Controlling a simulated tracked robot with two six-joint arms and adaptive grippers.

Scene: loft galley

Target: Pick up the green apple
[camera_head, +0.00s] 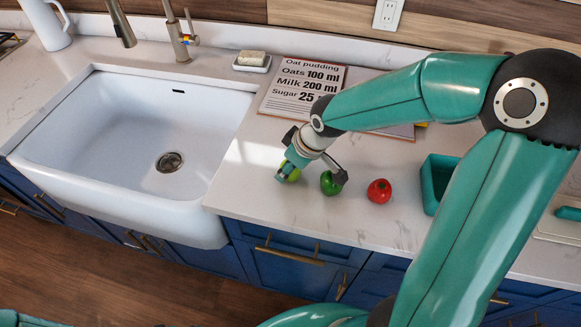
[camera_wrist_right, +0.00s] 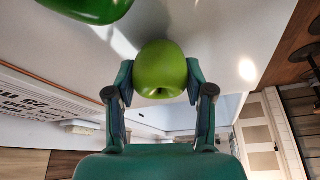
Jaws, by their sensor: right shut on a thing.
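The green apple (camera_head: 293,175) is yellow-green and sits at the tip of my right gripper (camera_head: 291,168), near the counter's front edge beside the sink. In the right wrist view the apple (camera_wrist_right: 158,72) is between both fingers of the gripper (camera_wrist_right: 159,80), which touch its sides. The gripper is shut on it. I cannot tell whether the apple still touches the counter. The fingers hide part of it in the head view. My left gripper is not in view.
A darker green round item (camera_head: 330,184) lies close to the right of the apple, with a red one (camera_head: 379,191) beyond it. A teal bin (camera_head: 437,180) stands further right. A white sink (camera_head: 150,150) is at left; a recipe board (camera_head: 300,90) lies behind.

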